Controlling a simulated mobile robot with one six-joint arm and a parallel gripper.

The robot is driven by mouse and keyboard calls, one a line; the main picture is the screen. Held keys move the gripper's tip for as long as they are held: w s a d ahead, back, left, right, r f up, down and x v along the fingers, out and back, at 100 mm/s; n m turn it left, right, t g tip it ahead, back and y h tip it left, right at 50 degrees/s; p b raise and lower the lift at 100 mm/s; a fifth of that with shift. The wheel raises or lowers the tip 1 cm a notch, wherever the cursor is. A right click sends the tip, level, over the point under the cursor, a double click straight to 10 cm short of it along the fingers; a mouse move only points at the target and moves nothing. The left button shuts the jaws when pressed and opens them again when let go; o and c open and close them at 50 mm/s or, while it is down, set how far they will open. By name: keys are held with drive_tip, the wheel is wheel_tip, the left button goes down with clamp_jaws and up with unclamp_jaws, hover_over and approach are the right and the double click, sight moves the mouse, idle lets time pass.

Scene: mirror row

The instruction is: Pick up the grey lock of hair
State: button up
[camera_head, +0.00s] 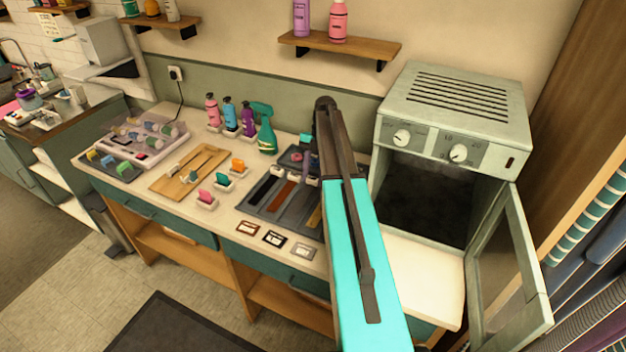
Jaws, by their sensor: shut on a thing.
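My turquoise arm (365,260) reaches up from the bottom and bends over the counter. My gripper (311,172) is at the far end of the dark tray (247,207), partly hidden behind my arm. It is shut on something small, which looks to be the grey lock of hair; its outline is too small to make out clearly. In the tray lie a black lock (262,188), a brown lock (283,195) and a blond lock (315,215), side by side. Part of the tray is hidden by my arm.
An oven (450,115) with its door (510,270) open stands right of my arm. A green spray bottle (266,135) and coloured bottles (229,112) stand behind the tray. Small holders (206,199), a wooden board (170,180) and sample cards (273,238) lie left and in front.

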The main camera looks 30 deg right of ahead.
drive_tip(key=shift+r+b, duration=1.55)
drive_tip(key=shift+r, duration=2.9)
drive_tip(key=shift+a, duration=0.1)
drive_tip(key=a+r+m+t+h+b, duration=0.2)
drive_tip(key=a+r+m+t, duration=0.1)
drive_tip(key=a+m, duration=0.9)
drive_tip(key=a+r+m+t+h+b, duration=0.2)
drive_tip(key=a+m, duration=1)
drive_tip(key=a, duration=0.9)
drive_tip(key=shift+a+r+t+b, duration=0.45)
drive_tip(key=shift+r+t, duration=0.25)
drive_tip(key=shift+t, duration=0.3)
